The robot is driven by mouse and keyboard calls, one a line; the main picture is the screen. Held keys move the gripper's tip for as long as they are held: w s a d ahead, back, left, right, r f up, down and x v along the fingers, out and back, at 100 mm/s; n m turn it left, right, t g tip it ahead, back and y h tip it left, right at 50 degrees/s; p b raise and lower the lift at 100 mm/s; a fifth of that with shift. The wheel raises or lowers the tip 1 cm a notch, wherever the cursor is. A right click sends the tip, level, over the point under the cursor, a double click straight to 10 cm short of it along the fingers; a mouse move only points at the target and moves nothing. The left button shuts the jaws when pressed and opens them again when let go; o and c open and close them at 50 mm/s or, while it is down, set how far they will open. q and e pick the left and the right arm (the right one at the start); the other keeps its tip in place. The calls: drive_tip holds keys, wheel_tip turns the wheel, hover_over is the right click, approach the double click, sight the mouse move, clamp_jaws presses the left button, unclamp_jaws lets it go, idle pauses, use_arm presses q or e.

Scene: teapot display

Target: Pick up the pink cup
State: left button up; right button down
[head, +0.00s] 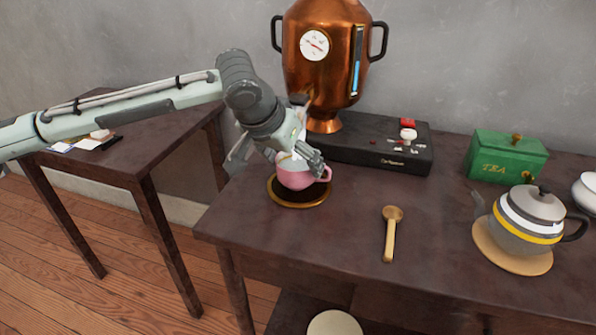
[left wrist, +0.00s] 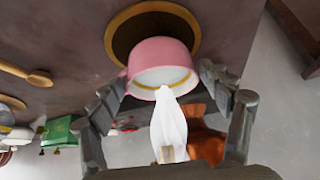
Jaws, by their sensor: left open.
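The pink cup (head: 296,177) stands upright on a dark round coaster with a gold rim (head: 300,205), at the table's left part. Its handle points right in the head view. My left gripper (head: 283,160) is open at the cup, partly covering its top. In the left wrist view the cup (left wrist: 160,60) shows its pale inside with a gold band, ahead of and between the open fingers (left wrist: 160,80). I cannot tell whether a finger touches it. My right gripper is not in view.
A copper urn (head: 325,75) on a black base (head: 375,152) stands close behind the cup. A wooden spoon (head: 390,235), green tea box (head: 505,157) and grey teapot (head: 527,222) are to the right. A white shape (left wrist: 168,125) shows between the fingers.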

sight(297, 167)
use_arm(q)
drive_tip(key=shift+x, duration=1.95)
drive_tip(key=c, duration=0.9)
drive_tip(key=shift+r, duration=0.1)
drive_tip(key=shift+c, duration=0.8)
drive_tip(key=shift+r, duration=0.1)
